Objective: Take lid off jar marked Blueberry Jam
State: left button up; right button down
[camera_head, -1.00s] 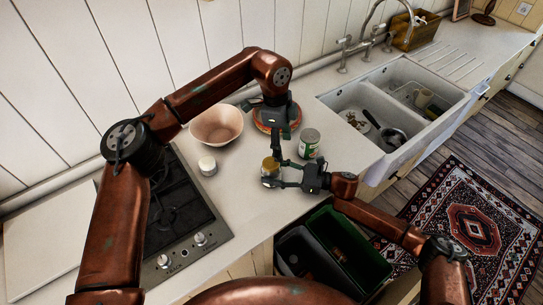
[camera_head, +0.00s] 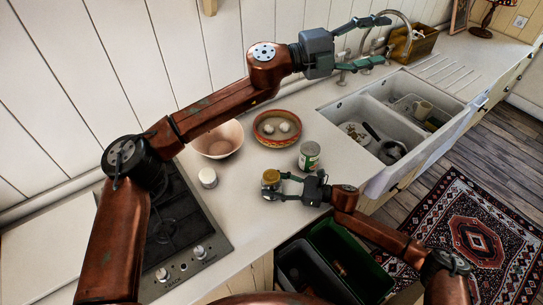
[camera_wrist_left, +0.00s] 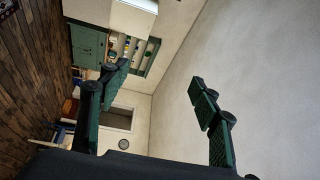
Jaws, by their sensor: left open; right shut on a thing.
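A small jar with a gold top (camera_head: 271,178) stands on the counter near its front edge. Its label is too small to read. My right gripper (camera_head: 278,187) is shut on the jar from the right side. My left gripper (camera_head: 385,41) is open and empty, raised toward the tap at the back right, well away from the jar. Its two spread fingers also show in the left wrist view (camera_wrist_left: 155,105), with only the room beyond them.
A green-labelled can (camera_head: 309,156) stands just behind the right gripper. The hob (camera_head: 207,250) is left, the sink (camera_head: 355,160) right.

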pick_arm(q)
jog(key=w+a+r+n+t+y, duration=0.1)
jog(key=w+a+n+t+y, duration=0.1)
jog(key=w+a+t, duration=0.3)
jog(key=w+a+n+t+y, duration=0.1)
jog(key=w+n+t+y, duration=0.15)
jog(key=w, duration=0.45)
jog(key=w+a+f+t+y, duration=0.2)
jog(key=w+a+f+y, duration=0.1)
jog(key=w+f, duration=0.15)
jog(key=m+g+y, duration=1.1)
jog(key=m+g, duration=0.3)
send_over(272, 176)
notch_tip(272, 176, down, 31)
jog(key=shift+w+a+f, duration=0.15)
jog(key=shift+f+y, duration=0.25)
jog(key=shift+f, duration=3.7)
jog(key=shift+c, duration=0.2)
